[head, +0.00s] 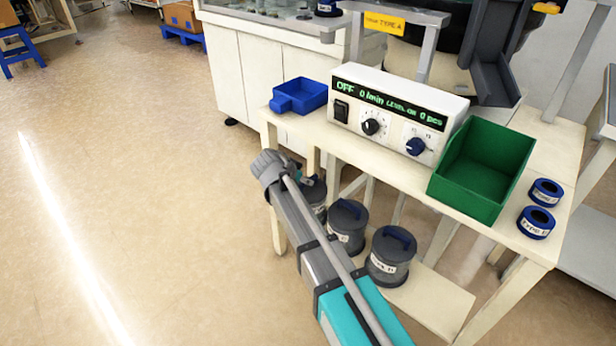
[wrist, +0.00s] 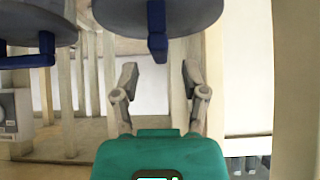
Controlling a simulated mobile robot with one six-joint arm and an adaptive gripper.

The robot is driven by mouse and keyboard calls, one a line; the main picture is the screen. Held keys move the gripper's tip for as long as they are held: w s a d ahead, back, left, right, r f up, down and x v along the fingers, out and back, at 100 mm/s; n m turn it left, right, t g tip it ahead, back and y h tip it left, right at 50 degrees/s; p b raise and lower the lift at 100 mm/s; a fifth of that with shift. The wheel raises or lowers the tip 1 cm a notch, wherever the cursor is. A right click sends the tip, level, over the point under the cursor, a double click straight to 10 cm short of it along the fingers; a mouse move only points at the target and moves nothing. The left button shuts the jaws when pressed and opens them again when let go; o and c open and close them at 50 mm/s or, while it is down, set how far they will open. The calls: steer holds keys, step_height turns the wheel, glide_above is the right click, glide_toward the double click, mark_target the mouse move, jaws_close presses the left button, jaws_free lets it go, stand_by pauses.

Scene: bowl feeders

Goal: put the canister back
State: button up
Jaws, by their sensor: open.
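Three grey canisters with blue handles stand on the low shelf under the bench: a left one (head: 318,210) partly behind my arm, a middle one (head: 346,238) and a right one (head: 389,268). The wrist view appears upside down, with one canister (wrist: 190,12) at the top centre and another (wrist: 35,30) at the top left. My gripper (wrist: 160,69) is open and empty. Its fingers show just below the centre canister's blue handle (wrist: 157,42) in that picture, apart from it. In the head view my arm hides most of the gripper.
The bench (head: 350,165) carries a blue bin (head: 300,96), a control box (head: 385,118) reading OFF, a green bin (head: 482,170) and two blue-rimmed round parts (head: 537,222). Bench legs (head: 277,228) stand close to my arm. The floor (head: 130,190) at left is clear.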

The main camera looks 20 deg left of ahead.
steer(key=p+v, duration=0.5)
steer(key=v, duration=0.3)
steer(key=shift+s+r, duration=0.2)
steer(key=shift+r, duration=0.05)
stand_by(0.8)
